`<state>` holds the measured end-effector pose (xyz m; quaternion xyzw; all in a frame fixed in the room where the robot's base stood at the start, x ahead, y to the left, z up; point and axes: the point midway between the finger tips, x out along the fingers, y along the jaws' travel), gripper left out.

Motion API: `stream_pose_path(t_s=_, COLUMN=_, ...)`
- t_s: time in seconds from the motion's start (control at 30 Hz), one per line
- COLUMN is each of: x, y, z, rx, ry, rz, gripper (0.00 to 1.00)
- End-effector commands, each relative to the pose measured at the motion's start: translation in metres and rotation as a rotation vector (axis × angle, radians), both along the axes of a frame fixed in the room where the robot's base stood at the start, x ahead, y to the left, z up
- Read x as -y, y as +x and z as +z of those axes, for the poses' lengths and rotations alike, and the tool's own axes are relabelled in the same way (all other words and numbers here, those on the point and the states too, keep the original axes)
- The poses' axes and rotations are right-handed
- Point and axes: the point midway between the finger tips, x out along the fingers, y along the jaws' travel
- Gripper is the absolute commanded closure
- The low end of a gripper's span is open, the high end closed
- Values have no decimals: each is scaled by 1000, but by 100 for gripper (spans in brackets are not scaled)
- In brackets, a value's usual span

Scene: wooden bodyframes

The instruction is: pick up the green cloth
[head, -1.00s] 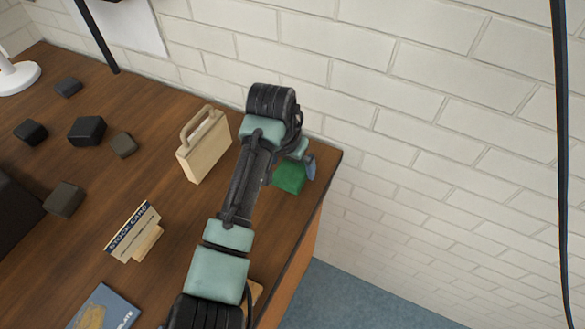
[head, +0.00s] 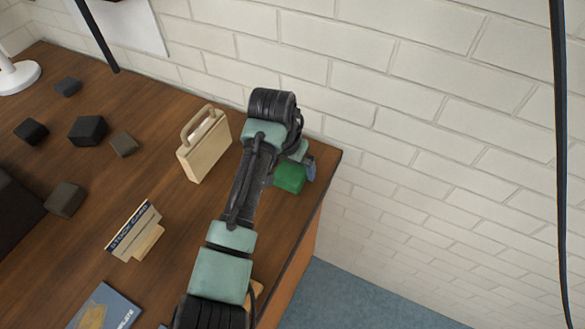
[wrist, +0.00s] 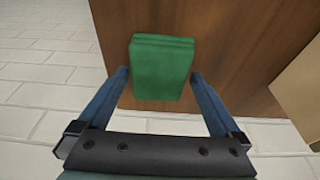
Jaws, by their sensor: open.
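The green cloth (head: 290,178) is a folded block lying on the wooden desk near its right end, close to the wall. My arm partly covers it in the head view. In the wrist view the cloth (wrist: 162,68) is whole, with its folded layers showing at the top edge. My gripper (wrist: 161,80) is open, with one blue finger on each side of the cloth's lower part. A gap shows between each finger and the cloth. In the head view my gripper (head: 309,170) is mostly hidden, with one finger visible beside the cloth.
A beige handled case (head: 205,150) stands on the desk left of my arm. The white brick wall (head: 430,130) is close behind the cloth.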

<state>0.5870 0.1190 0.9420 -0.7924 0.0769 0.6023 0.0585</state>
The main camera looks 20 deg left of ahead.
Motion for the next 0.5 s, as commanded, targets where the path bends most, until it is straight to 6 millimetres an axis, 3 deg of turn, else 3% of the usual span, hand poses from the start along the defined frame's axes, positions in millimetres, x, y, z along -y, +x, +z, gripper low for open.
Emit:
stream_pose_path(t_s=0.07, x=0, y=0, z=0, rx=0, ry=0, rz=0, gripper=5)
stream_pose_path(t_s=0.4, x=0, y=0, z=0, rx=0, ry=0, rz=0, gripper=67)
stream_pose_path(t_s=0.5, x=0, y=0, z=0, rx=0, ry=1, rz=0, gripper=68)
